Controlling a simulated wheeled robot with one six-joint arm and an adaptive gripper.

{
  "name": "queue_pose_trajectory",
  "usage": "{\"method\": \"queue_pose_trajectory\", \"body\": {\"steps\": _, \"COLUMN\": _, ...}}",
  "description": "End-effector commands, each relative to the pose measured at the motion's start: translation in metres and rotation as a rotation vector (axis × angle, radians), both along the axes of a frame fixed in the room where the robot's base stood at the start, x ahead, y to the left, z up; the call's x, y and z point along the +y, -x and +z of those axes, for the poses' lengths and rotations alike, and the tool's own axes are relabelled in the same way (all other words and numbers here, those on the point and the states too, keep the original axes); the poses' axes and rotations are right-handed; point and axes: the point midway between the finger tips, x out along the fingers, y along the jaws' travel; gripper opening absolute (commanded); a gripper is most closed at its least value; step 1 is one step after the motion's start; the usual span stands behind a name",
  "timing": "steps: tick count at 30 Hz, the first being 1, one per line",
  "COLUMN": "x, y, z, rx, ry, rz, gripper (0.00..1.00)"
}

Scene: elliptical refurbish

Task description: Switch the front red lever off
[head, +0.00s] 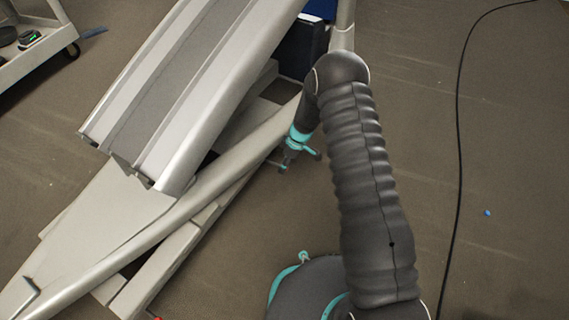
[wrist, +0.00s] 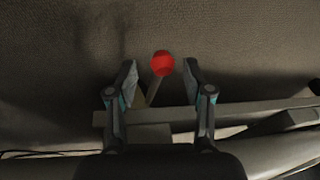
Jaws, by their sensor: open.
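A red ball-shaped lever knob (wrist: 162,64) sits on a short greyish stem in the wrist view. The stem slants down and left to a grey beam of the elliptical machine (head: 215,65). My gripper (wrist: 161,74) is open, with one finger to each side of the knob and a visible gap on both sides. I cannot tell how deep the knob sits between the fingers. In the head view my gripper (head: 296,160) points down beside the machine's lower rail, and this lever cannot be made out there.
A small red tip (head: 154,317) shows at the bottom edge of the head view, by the machine's near end. A cart (head: 35,55) stands at the upper left. A black cable (head: 458,150) runs along the floor at right. The right floor is mostly clear.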

Motion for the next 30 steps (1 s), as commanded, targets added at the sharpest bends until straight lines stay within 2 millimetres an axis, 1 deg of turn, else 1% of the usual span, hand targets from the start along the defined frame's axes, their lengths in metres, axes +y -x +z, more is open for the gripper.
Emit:
{"method": "queue_pose_trajectory", "body": {"steps": 5, "x": -0.002, "y": 0.0, "z": 0.01, "rx": 0.001, "ry": 0.0, "rz": 0.0, "gripper": 0.51}}
{"method": "queue_pose_trajectory", "body": {"steps": 8, "x": -0.007, "y": -0.001, "z": 0.025, "rx": -0.002, "ry": 0.0, "rz": 0.002, "gripper": 0.51}}
{"method": "queue_pose_trajectory", "body": {"steps": 15, "x": -0.021, "y": -0.004, "z": 0.071, "rx": -0.003, "ry": 0.0, "rz": 0.001, "gripper": 0.51}}
{"method": "queue_pose_trajectory", "body": {"steps": 21, "x": -0.03, "y": -0.006, "z": 0.1, "rx": -0.002, "ry": 0.0, "rz": 0.0, "gripper": 0.51}}
{"method": "queue_pose_trajectory", "body": {"steps": 25, "x": -0.033, "y": -0.006, "z": 0.11, "rx": 0.0, "ry": 0.0, "rz": 0.001, "gripper": 0.51}}
{"method": "queue_pose_trajectory", "body": {"steps": 30, "x": -0.035, "y": -0.007, "z": 0.115, "rx": -0.001, "ry": 0.0, "rz": 0.002, "gripper": 0.51}}
